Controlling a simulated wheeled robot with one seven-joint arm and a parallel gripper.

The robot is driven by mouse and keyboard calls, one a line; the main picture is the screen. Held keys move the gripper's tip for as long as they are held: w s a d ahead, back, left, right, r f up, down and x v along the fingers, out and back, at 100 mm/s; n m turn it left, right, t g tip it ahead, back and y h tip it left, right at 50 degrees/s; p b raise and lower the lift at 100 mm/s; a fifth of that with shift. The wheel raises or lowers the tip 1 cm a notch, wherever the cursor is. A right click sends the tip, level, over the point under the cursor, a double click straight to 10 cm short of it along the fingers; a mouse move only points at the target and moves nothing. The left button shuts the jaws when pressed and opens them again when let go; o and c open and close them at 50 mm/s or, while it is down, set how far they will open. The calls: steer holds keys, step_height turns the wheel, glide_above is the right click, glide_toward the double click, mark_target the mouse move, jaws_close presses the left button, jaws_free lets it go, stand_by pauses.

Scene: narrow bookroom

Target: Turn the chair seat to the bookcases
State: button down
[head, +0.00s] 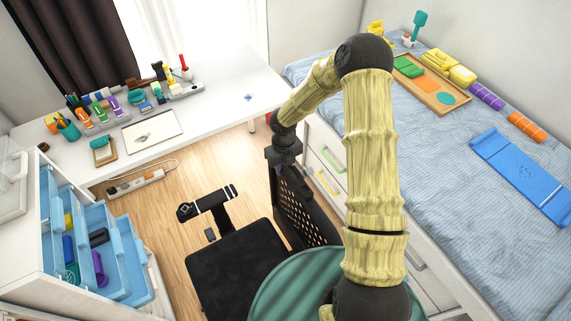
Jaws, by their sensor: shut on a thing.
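The chair has a black seat (235,272) low in the middle of the head view. Its dark perforated backrest (308,212) stands on the seat's right side, beside the bed drawers, so the seat's open side points left. A black armrest (213,200) sits at the seat's far side. My gripper (287,168) points down at the top edge of the backrest and is shut on it; the fingertips are hard to make out. My arm covers part of the view to the right. The chair's base is hidden. I cannot make out a bookcase.
A white desk (215,118) with stationery stands at the back. A white cabinet (25,265) with open blue drawers (120,270) is at left. The bed (440,120) with drawers lines the right. A power strip (135,185) lies on the wooden floor (165,215), clear left of the chair.

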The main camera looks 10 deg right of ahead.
steer(key=shift+a, duration=0.25)
steer(key=c, duration=1.2)
jaws_free()
steer(key=shift+o, duration=0.4)
steer(key=shift+s+d, duration=0.1)
steer(key=shift+r, duration=0.1)
step_height(320, 180, up, 17)
steer(key=b, duration=0.1)
steer(key=shift+r+b, duration=0.15)
steer(key=shift+b, duration=0.2)
steer(key=shift+d, duration=0.1)
